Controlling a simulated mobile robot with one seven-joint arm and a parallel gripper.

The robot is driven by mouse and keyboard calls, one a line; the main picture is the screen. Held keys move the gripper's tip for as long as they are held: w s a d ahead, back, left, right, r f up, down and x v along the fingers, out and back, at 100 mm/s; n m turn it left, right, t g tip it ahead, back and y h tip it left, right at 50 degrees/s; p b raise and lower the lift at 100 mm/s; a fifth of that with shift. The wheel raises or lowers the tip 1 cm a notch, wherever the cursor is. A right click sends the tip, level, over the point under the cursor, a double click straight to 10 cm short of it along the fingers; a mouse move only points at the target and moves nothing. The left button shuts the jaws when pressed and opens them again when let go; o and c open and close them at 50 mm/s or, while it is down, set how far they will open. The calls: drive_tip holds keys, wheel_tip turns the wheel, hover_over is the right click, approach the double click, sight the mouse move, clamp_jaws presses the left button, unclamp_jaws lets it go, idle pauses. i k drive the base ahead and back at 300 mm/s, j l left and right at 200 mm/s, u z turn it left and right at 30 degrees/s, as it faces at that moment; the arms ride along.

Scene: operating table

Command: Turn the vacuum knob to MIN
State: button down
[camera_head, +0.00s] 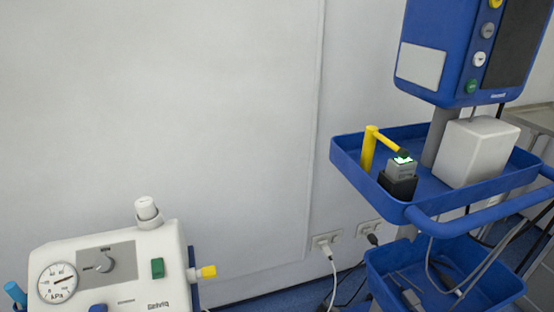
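A round pressure gauge (58,282) marked kPa is left of the knob. A green switch (157,268) is to its right. The lower part of the unit is cut off by the picture's edge. My gripper is not in view.
A blue cart at the right has an upper tray (352,160) holding a yellow post (368,150), a small device (400,172) with a green light and a white box (475,150). A blue monitor (440,70) stands above. A yellow connector (208,271) juts from the unit's right side. Cables hang near wall sockets (327,240).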

sight(104, 264)
drive_tip(key=k, duration=1)
